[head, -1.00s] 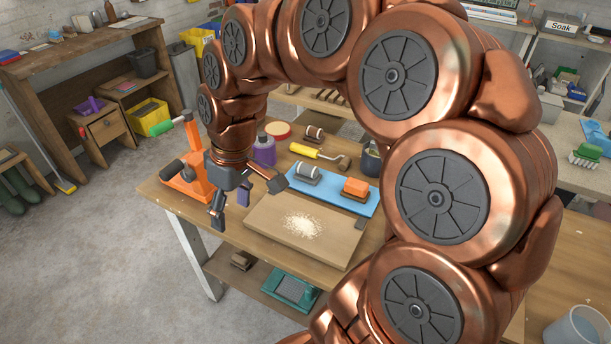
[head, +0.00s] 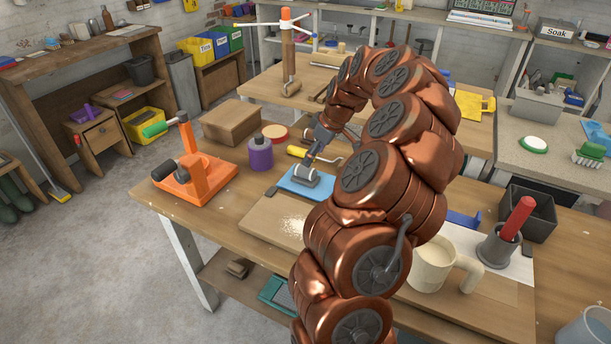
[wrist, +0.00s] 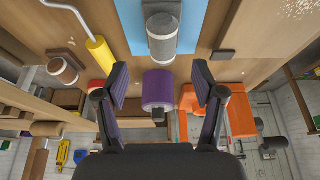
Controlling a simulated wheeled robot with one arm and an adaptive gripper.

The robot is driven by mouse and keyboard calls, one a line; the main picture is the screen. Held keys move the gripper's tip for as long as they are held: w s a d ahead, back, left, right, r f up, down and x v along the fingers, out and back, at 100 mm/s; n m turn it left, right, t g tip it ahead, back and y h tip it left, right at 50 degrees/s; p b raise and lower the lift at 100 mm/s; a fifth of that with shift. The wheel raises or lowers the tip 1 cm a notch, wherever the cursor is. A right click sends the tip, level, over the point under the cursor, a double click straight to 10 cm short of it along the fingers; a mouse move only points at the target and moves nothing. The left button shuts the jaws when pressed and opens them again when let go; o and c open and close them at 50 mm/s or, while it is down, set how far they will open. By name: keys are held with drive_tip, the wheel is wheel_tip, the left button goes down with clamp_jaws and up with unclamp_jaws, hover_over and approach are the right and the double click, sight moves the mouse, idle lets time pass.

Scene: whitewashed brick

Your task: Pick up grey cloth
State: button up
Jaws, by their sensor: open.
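A grey roll (head: 306,177) on a darker grey base lies on the blue mat (head: 287,190); it also shows at the top of the wrist view (wrist: 162,35). I cannot tell whether it is cloth. A small flat dark grey piece (head: 271,191) lies by the mat's left corner and shows in the wrist view (wrist: 224,55). My gripper (head: 312,160) is over the mat's far side, close to the grey roll and apparently above it. In the wrist view its two fingers (wrist: 160,88) are spread and empty. My arm hides the right part of the mat.
A purple bottle (head: 261,153), an orange clamp stand (head: 194,178) and a cardboard box (head: 231,122) stand left of the mat. A yellow-handled roller (wrist: 100,50) lies beside it. A wooden board (head: 262,220) with pale crumbs is in front. A mug (head: 432,264) stands right.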

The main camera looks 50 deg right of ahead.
sight(305, 167)
drive_tip(key=shift+p+x, duration=1.05)
drive_tip(key=shift+x, duration=2.5)
drive_tip(key=shift+s+a, duration=0.2)
drive_tip(key=c, duration=1.3)
